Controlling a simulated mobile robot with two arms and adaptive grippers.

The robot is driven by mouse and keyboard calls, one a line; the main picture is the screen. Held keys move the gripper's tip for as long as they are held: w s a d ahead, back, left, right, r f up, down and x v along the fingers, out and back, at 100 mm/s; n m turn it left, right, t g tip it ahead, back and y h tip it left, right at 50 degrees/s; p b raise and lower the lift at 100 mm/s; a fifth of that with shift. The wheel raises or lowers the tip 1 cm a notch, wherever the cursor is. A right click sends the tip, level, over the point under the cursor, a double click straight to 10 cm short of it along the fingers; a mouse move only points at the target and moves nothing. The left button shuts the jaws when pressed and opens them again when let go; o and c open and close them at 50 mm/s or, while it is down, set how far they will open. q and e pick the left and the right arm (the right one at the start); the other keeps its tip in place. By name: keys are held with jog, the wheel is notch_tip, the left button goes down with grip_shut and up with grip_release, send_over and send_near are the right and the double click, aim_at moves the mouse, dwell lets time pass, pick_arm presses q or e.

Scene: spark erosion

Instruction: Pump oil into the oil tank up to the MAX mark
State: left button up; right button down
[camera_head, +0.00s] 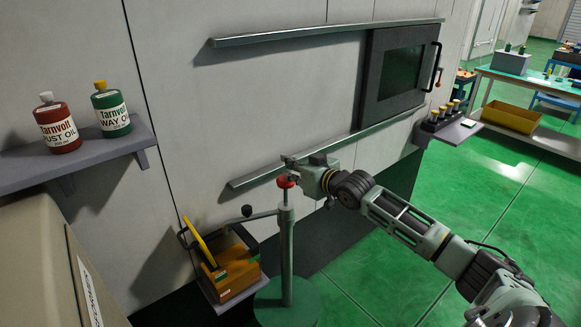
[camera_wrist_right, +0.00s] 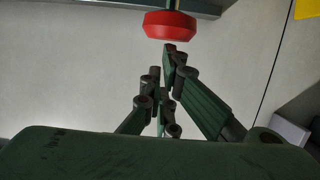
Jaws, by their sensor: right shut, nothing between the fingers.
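An orange-brown oil tank (camera_head: 235,282) with a raised yellow lid (camera_head: 207,249) sits low against the machine wall. A green pump post (camera_head: 287,250) on a round base stands beside it. A red knob (camera_head: 287,181) tops the post and also shows in the wrist view (camera_wrist_right: 170,26). My right gripper (camera_head: 287,163) is shut and empty at the knob; its fingertips (camera_wrist_right: 170,48) appear close to it, contact unclear. The oil level and MAX mark are not readable. My left gripper is out of view.
A shelf (camera_head: 75,160) on the left holds a red bottle (camera_head: 57,125) and a green bottle (camera_head: 111,112). A sliding door (camera_head: 397,78) with rails (camera_head: 290,36) is on the wall. A small shelf (camera_head: 450,134) holds several capped items. Green floor (camera_head: 440,190) at right is open.

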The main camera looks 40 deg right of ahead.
aim_at(292, 184)
notch_tip(292, 184, down, 5)
jog(key=shift+s+r+b, duration=0.1)
jog(key=shift+s+b, duration=0.05)
jog(key=shift+b, duration=0.9)
jog(key=shift+f, duration=0.4)
notch_tip(292, 184, up, 4)
jog(key=p, duration=0.4)
jog(key=shift+r, duration=0.2)
jog(key=shift+s, duration=0.2)
jog(key=b+v, duration=0.2)
jog(key=v, duration=0.7)
jog(key=shift+r, duration=0.4)
jog(key=shift+s+d, duration=0.1)
jog(key=shift+s, duration=0.05)
